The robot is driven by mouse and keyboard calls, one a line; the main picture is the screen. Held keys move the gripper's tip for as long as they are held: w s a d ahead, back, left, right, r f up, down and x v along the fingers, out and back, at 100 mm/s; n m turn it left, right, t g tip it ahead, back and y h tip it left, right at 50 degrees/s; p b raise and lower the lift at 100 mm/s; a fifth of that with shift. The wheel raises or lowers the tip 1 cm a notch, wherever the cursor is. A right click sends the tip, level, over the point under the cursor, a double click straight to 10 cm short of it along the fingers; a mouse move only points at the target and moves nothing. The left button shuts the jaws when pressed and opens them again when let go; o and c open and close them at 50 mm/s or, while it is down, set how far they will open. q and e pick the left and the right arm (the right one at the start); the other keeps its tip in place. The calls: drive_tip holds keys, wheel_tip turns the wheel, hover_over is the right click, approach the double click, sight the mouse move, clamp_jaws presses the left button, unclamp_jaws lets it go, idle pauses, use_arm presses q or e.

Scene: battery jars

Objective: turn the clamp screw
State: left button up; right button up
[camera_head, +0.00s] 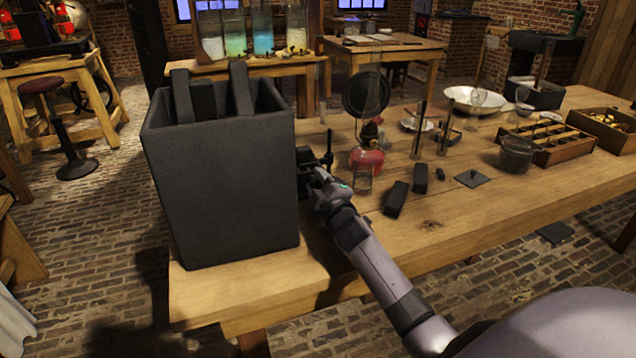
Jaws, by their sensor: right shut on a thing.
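A large dark grey open-topped box (220,185) stands at the left end of the wooden table, with upright dark slabs (191,95) in it. My right gripper (312,166) is at the box's right side, near the table's left part. It is shut on a small dark part there, which I take to be the clamp screw. A thin dark upright piece (329,142) of the clamp shows just beyond the gripper. The fingertips and the grasped part are small and dark, so the exact contact is hard to see. My left gripper is not in view.
A red oil lamp (366,160) stands close right of the gripper. Dark blocks (396,198), a flat plate (472,178), a round dark pot (516,154) and a wooden divided tray (565,148) lie farther right. The table's front (440,240) is mostly clear.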

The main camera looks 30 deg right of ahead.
drive_tip(key=shift+d+m, duration=0.15)
drive_tip(key=shift+m, duration=0.45)
drive_tip(key=o, duration=1)
drive_tip(key=shift+s, duration=0.1)
drive_tip(key=shift+o, duration=0.2)
drive_tip(key=shift+s, duration=0.15)
drive_tip(key=shift+p+v, duration=0.3)
drive_tip(key=shift+v, duration=3.1)
